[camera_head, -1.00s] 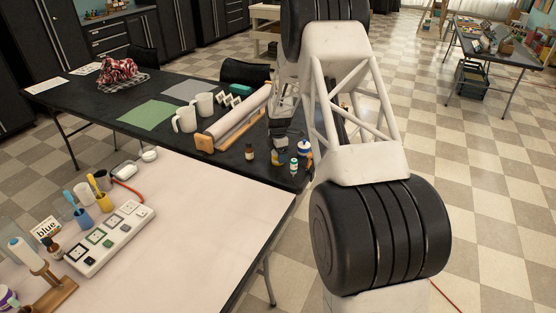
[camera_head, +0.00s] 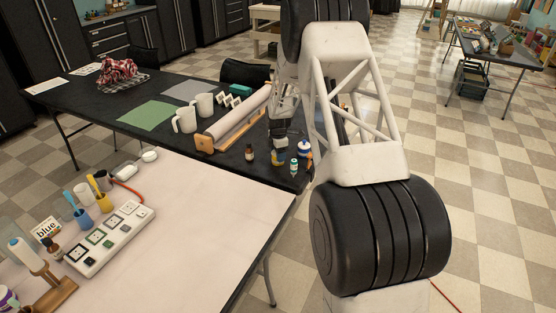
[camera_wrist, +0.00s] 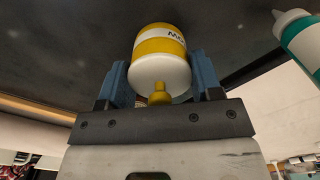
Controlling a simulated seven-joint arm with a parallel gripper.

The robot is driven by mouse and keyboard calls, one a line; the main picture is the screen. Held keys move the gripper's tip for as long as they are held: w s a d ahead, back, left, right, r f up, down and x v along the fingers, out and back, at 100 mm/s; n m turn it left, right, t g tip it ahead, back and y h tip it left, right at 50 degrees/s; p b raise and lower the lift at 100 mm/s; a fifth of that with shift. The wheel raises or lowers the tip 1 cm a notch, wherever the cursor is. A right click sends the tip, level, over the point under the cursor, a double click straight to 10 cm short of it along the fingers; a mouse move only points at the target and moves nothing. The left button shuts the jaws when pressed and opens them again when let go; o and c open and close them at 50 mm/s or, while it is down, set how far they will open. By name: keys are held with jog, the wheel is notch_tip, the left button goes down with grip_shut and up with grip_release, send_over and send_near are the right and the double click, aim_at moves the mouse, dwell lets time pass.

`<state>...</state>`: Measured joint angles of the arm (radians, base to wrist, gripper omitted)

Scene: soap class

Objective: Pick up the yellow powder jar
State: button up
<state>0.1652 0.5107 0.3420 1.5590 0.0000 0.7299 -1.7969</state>
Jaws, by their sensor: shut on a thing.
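The yellow powder jar (camera_wrist: 160,44) has a white label with dark letters, a white shoulder and a yellow cap. In the wrist view it sits between the two blue fingers of my gripper (camera_wrist: 162,75), its cap facing the palm. My gripper is shut on it. In the head view the jar (camera_head: 278,158) stands near the right end of the black table, and my gripper (camera_head: 278,143) is over it from above. The fingers partly cover the jar there. I cannot tell any gap between the jar and the tabletop.
A white and teal bottle (camera_head: 294,166) stands close to the jar's right; it also shows in the wrist view (camera_wrist: 301,40). A small brown bottle (camera_head: 249,153) and a paper roll (camera_head: 236,118) are to the left.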

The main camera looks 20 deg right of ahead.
jog(key=shift+r, duration=0.1)
jog(key=shift+r, duration=1.6)
jog(key=shift+s+r, duration=0.1)
jog(key=shift+s, duration=0.2)
jog(key=s+a+r, duration=0.1)
jog(key=s+a, duration=0.1)
jog(key=s, duration=1.3)
jog(key=shift+a+r, duration=0.2)
jog(key=shift+a, duration=0.1)
jog(key=shift+s, duration=0.1)
